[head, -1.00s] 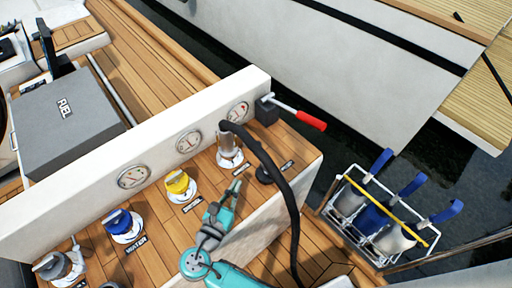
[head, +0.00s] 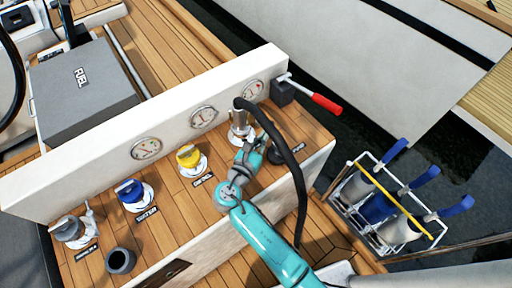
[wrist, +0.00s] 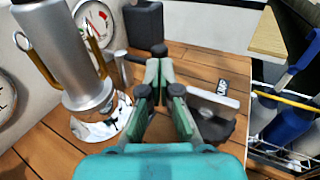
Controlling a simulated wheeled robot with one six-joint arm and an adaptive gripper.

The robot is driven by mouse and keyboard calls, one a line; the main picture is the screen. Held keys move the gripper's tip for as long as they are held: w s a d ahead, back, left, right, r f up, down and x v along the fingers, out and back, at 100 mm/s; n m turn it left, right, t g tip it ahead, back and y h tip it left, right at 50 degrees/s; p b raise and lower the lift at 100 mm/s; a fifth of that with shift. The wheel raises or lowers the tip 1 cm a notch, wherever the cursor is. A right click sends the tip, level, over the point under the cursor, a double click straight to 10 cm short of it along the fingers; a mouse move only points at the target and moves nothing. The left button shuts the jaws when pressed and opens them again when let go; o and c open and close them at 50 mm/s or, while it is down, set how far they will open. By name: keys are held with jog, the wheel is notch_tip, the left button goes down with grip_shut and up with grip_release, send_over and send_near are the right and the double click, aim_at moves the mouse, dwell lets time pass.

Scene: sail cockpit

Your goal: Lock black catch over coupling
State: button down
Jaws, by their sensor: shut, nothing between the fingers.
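The silver coupling (head: 240,120) stands upright on a round flange on the wooden deck, with the black hose (head: 290,158) rising from its top. In the wrist view the coupling (wrist: 75,60) is close on the left, with brass-coloured arms and ring pulls at its sides. A short grey upright piece (wrist: 121,70) stands at the flange's right side; I cannot tell whether it is the black catch. My gripper (wrist: 158,55) is shut and empty, to the right of the coupling and apart from it. In the head view my gripper (head: 259,142) is partly behind the hose.
A black fitting (head: 277,157) with a grey plate sits right of my gripper. The white wall (head: 170,120) with gauges stands behind. A dark box (head: 282,92) with a red handle is at its end. Yellow (head: 189,156) and blue (head: 130,192) fittings stand left.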

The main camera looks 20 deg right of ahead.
jog(key=shift+x, duration=1.25)
jog(key=shift+w+d, duration=0.2)
jog(key=shift+d, duration=1.7)
jog(key=shift+s+a, duration=0.1)
